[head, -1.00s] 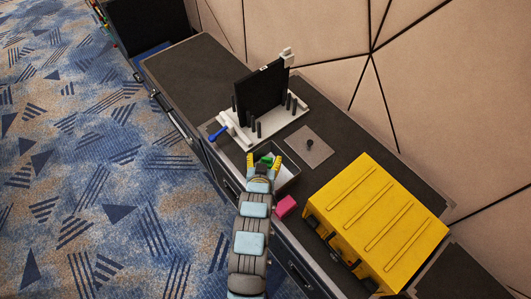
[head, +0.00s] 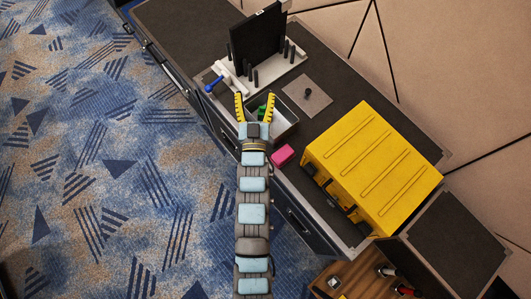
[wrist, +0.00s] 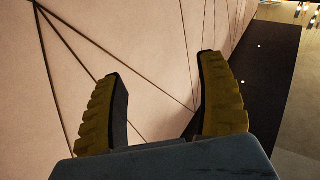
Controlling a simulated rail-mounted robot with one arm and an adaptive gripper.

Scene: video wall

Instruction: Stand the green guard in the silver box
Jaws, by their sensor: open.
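The open silver box (head: 287,132) sits at the table's front edge, partly hidden by my gripper. The green guard (head: 262,109) shows as a small green patch at the box, beside my right finger; most of it is hidden. I cannot tell whether it stands upright or leans. My gripper (head: 254,97) is open, its yellow fingers spread over the box's left part in the head view.
A grey plate with a black knob (head: 307,94) lies behind the box. A white stand (head: 231,82) with black pegs holds a black panel (head: 257,43); a blue-handled tool (head: 215,83) lies by it. A pink block (head: 283,155) and a yellow case (head: 373,168) are to the right.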

